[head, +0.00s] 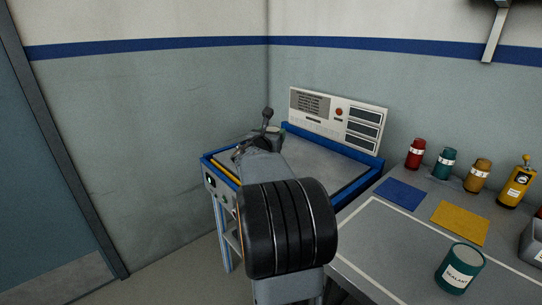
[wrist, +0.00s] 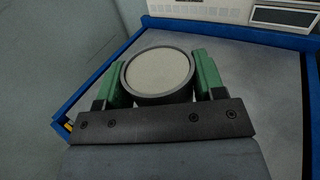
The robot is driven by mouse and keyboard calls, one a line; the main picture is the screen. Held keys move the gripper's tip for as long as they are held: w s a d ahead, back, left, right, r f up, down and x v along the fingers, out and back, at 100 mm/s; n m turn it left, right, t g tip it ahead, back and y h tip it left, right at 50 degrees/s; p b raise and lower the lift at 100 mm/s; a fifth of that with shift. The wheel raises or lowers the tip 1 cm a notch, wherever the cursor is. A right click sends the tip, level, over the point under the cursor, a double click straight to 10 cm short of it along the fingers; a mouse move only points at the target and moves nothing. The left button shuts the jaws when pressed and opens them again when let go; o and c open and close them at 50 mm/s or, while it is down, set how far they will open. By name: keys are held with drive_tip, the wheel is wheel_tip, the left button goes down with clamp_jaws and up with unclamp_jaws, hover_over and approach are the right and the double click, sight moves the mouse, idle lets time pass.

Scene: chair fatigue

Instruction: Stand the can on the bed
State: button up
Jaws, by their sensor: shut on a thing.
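My gripper (wrist: 158,66) is shut on a round can (wrist: 157,73) with a pale flat top and a dark rim. Its green finger pads press on both sides of the can, which looks upright. The can's sides and underside are mostly hidden. The bed (head: 318,160) is a flat grey surface with a blue rim, and it also fills the right of the wrist view (wrist: 265,75). The can is over the bed's far left part; I cannot tell whether it touches. In the head view my arm hides much of the gripper and the bed's near left part.
A dark green sealant can (head: 460,268) stands on the grey table (head: 390,250) at right. Several bottles, including a red one (head: 415,153), stand behind blue (head: 404,193) and yellow (head: 460,222) squares. A control panel (head: 338,118) backs the bed. The bed's middle is clear.

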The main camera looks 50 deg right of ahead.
drive_tip(key=shift+w+d+f+b, duration=0.45)
drive_tip(key=shift+w+f, duration=0.15)
drive_tip(key=shift+f, duration=0.85)
drive_tip(key=shift+w+d+f+b, duration=0.3)
drive_tip(key=shift+w+d+f, duration=0.25)
drive_tip(key=shift+f, duration=0.85)
drive_tip(key=shift+w+d+f+b, duration=0.4)
drive_tip(key=shift+w+f, duration=0.25)
drive_tip(key=shift+f, duration=0.8)
drive_tip(key=shift+f, duration=0.2)
drive_tip(key=o, duration=1.1)
drive_tip(key=shift+r, duration=0.3)
drive_tip(key=p+v, duration=0.1)
drive_tip(key=v, duration=1.1)
drive_tip(key=shift+f, duration=0.15)
